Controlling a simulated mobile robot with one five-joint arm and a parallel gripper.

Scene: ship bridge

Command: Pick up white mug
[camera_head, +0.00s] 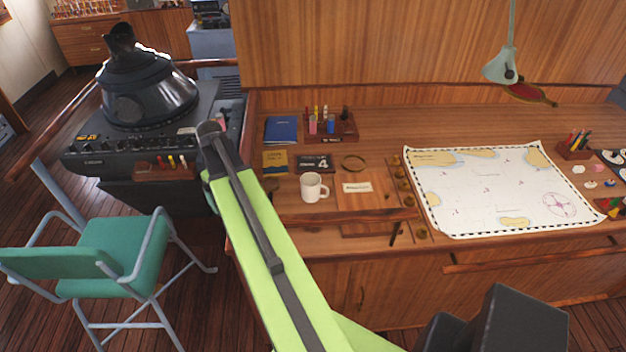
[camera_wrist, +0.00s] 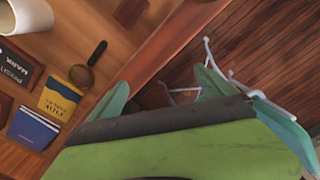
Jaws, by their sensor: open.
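The white mug (camera_head: 313,188) stands upright on the wooden chart desk in the head view, its handle to the right. In the wrist view the mug (camera_wrist: 24,14) is cut off at the top left corner. My gripper (camera_wrist: 160,76) is open and empty in the wrist view, its two green fingers apart over the desk's edge and the floor. The mug is outside the fingers, beyond the left one. In the head view my green arm reaches up left of the mug, and the gripper is mostly hidden behind it.
A magnifying glass (camera_wrist: 86,70), a yellow book (camera_wrist: 60,98) and a blue book (camera_wrist: 33,128) lie near the mug. A wooden board (camera_head: 361,196) lies right of the mug, then a chart (camera_head: 480,190). A green chair (camera_head: 115,255) stands on the floor at left.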

